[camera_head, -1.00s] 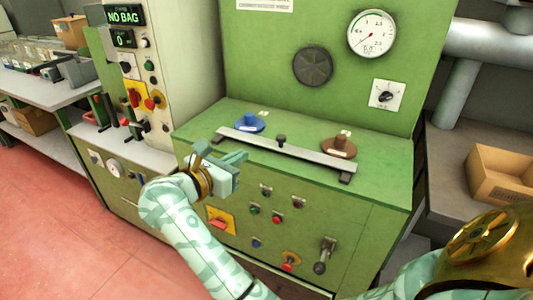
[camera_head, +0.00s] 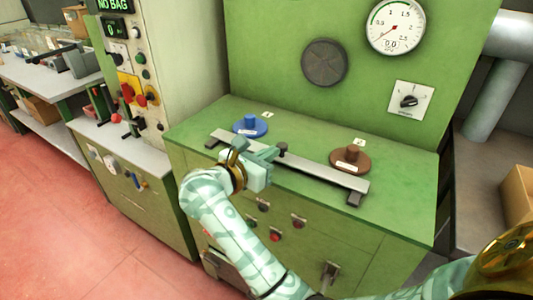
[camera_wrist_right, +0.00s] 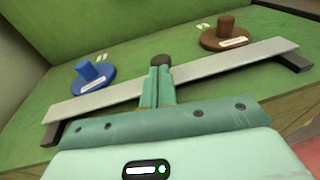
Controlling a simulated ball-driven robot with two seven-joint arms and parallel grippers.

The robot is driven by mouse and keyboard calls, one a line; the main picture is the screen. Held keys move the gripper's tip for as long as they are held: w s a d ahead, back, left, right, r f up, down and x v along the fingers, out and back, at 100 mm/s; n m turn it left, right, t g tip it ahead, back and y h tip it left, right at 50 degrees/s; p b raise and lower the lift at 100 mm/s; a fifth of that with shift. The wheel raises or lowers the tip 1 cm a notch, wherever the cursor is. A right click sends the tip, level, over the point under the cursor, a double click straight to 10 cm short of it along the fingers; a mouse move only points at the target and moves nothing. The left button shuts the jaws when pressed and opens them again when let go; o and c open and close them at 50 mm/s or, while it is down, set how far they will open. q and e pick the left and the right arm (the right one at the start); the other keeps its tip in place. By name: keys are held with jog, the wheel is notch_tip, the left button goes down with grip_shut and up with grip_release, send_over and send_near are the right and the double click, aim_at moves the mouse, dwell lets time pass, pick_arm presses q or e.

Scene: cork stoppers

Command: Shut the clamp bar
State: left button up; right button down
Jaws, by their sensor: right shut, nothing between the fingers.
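The clamp bar (camera_head: 318,170) is a long pale metal bar with dark end feet, lying across the front of the green bench top. It has a dark knob (camera_head: 283,148) at its middle, also visible in the right wrist view (camera_wrist_right: 161,60). My right gripper (camera_head: 268,154) is shut and empty, just in front of the bar near the knob. In the right wrist view its closed fingers (camera_wrist_right: 157,85) overlap the bar's middle, with the tips right at the knob. I cannot tell whether they touch. My left gripper is not in view.
Behind the bar stand a blue knobbed disc (camera_head: 250,127) and a brown one (camera_head: 350,158). A green panel with a gauge (camera_head: 395,26) and a rotary switch (camera_head: 410,99) rises at the back. A control column (camera_head: 170,60) stands to the left.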

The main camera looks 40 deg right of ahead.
aim_at(282, 143)
jog(key=shift+d, duration=0.2)
jog(key=x, duration=0.2)
jog(key=shift+w+d+r+b, duration=0.1)
jog(key=shift+w+d+b, duration=0.15)
jog(key=shift+b, duration=0.05)
jog(key=shift+r, duration=0.2)
